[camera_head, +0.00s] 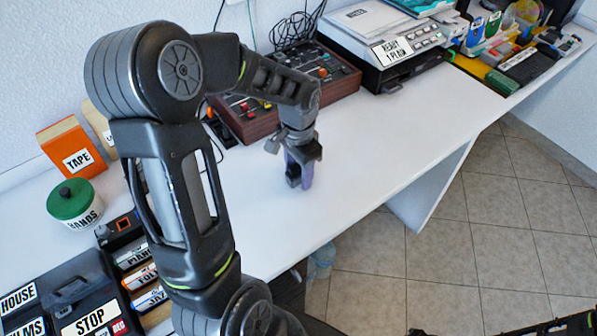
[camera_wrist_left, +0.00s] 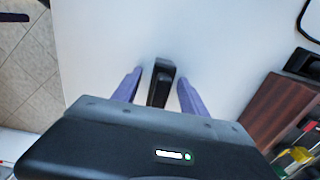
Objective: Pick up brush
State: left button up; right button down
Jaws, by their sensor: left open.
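A small black upright object, which looks like the brush (camera_wrist_left: 160,83), stands on the white table between the two purple fingers in the left wrist view. My left gripper (camera_wrist_left: 157,88) is open around it, with a gap visible on each side. In the head view my left gripper (camera_head: 300,172) points down at the table near its front edge. A dark shape between its fingers there is mostly hidden, so the brush is hard to make out. I cannot see my right gripper's fingers; only dark arm parts show at the lower right.
A brown mixer box (camera_head: 335,82) and a printer (camera_head: 385,50) stand behind the gripper. A green-lidded jar (camera_head: 75,203), an orange tape box (camera_head: 70,148) and a black case (camera_head: 70,290) are at left. The white table (camera_head: 400,135) is clear right of the gripper.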

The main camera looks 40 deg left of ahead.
pick_arm(q)
jog(key=shift+c, duration=0.3)
grip_shut()
dwell(0.3)
